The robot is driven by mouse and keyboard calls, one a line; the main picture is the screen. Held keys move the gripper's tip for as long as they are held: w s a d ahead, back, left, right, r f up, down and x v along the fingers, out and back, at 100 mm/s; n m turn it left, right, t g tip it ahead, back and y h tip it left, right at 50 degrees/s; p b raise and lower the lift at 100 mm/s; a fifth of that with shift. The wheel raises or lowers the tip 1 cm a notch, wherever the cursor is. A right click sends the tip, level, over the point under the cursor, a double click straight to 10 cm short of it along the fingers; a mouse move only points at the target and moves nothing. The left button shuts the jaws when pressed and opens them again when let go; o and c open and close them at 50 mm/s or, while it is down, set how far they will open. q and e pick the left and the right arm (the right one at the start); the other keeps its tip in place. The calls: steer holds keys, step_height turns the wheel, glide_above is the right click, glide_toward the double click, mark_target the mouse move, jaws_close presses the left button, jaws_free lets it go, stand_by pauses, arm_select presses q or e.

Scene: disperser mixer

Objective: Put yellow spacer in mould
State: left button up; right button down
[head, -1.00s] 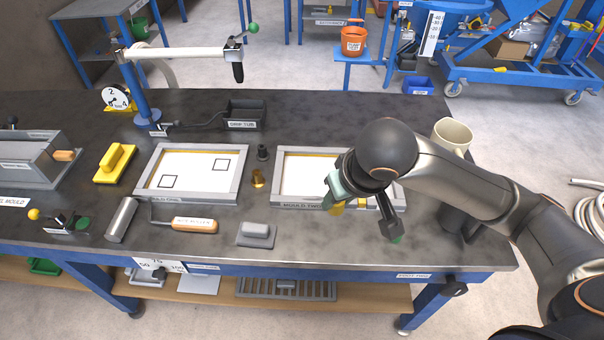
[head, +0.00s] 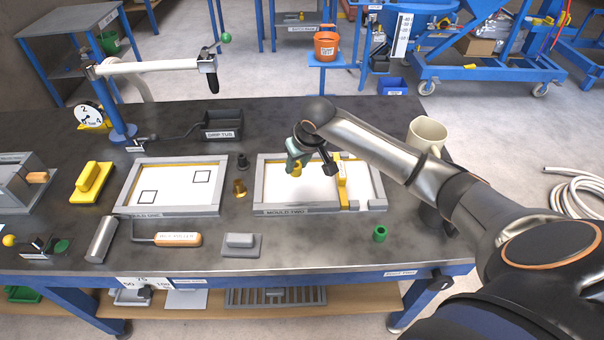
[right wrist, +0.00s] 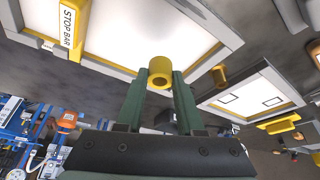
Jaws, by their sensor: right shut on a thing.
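My right gripper (head: 296,160) is shut on the yellow spacer (head: 296,169), a short hollow cylinder. The right wrist view shows the spacer (right wrist: 160,71) between the green fingertips (right wrist: 160,80). In the head view it is over the left part of the white bed of mould two (head: 285,211), a grey-framed tray. Whether it touches the bed is hard to tell. The yellow stop bar (head: 342,182) lies across mould two, right of my gripper; it also shows in the right wrist view (right wrist: 72,30). My left gripper is not in view.
Mould one (head: 165,213), with two black square outlines, lies to the left. A brass piece (head: 240,189) and a dark piece (head: 242,162) stand between the moulds. A green spacer (head: 380,233) stands in front of mould two. A cream mug (head: 426,136) is at the right.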

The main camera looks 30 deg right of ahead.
mark_target(299, 179)
steer(key=f, duration=0.1)
steer(key=w+d+f, duration=0.1)
steer(key=d+f, duration=0.1)
steer(key=shift+w+d+f, duration=0.2)
steer(key=shift+w+f, duration=0.15)
steer(key=shift+f, duration=1.45)
steer(key=shift+f, duration=0.2)
steer(key=c, duration=0.5)
jaws_free()
steer(key=shift+c, duration=0.2)
steer(key=v, duration=1.2)
steer(key=shift+r+p, duration=0.25)
steer(key=shift+p, duration=0.1)
